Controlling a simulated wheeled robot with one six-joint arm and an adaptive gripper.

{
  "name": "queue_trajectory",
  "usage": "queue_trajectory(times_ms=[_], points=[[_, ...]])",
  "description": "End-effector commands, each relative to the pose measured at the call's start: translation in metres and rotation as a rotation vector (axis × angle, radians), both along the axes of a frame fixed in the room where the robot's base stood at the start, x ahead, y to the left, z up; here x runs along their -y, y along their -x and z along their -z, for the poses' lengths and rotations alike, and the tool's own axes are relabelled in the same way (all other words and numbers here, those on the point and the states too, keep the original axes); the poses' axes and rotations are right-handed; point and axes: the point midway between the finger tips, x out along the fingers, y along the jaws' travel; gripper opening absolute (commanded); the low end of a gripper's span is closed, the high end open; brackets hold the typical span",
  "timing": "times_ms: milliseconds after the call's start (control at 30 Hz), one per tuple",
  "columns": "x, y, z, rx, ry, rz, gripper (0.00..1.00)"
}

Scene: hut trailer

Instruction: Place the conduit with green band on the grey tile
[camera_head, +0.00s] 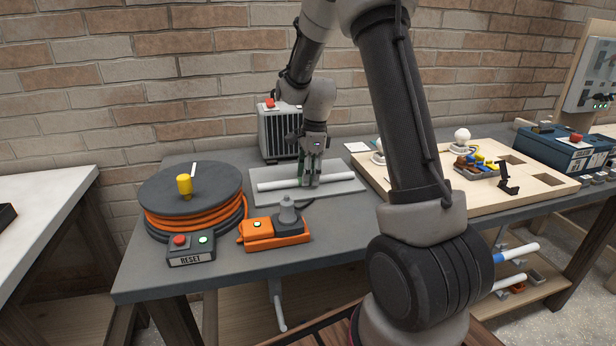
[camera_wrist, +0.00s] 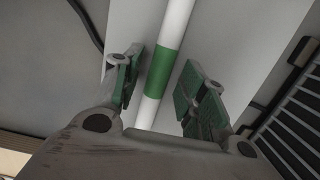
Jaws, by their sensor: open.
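The white conduit (camera_head: 270,184) lies flat along the grey tile (camera_head: 285,198) on the workbench. Its green band (camera_wrist: 160,72) shows clearly in the wrist view, where the light tile (camera_wrist: 215,45) is seen beneath it. My gripper (camera_head: 311,181) points down at the middle of the conduit. In the wrist view my gripper (camera_wrist: 160,88) is open, with one finger on each side of the green band. Gaps show between the fingers and the conduit. In the head view the fingers hide the band.
A grey finned box (camera_head: 280,132) stands just behind the tile. An orange cable reel (camera_head: 190,195) and an orange tool (camera_head: 275,235) stand left and in front. A wooden board (camera_head: 465,205) with parts lies to the right. A blue-banded conduit (camera_head: 516,253) sits on a lower shelf.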

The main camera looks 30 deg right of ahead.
Motion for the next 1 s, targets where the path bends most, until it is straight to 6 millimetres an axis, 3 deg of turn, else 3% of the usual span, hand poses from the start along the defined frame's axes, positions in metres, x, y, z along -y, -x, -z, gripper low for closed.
queue_trajectory(times_ms=[400, 667, 767, 833, 1000], points=[[0.011, 0.001, -0.088, 0.005, 0.001, 0.001, 0.42], [0.013, 0.008, -0.119, 0.014, 0.005, -0.032, 0.42], [0.009, 0.029, -0.141, 0.055, 0.021, -0.156, 0.42], [0.005, 0.056, -0.161, 0.101, 0.045, -0.305, 0.42], [-0.003, 0.142, -0.200, 0.223, 0.140, -0.775, 0.42]])
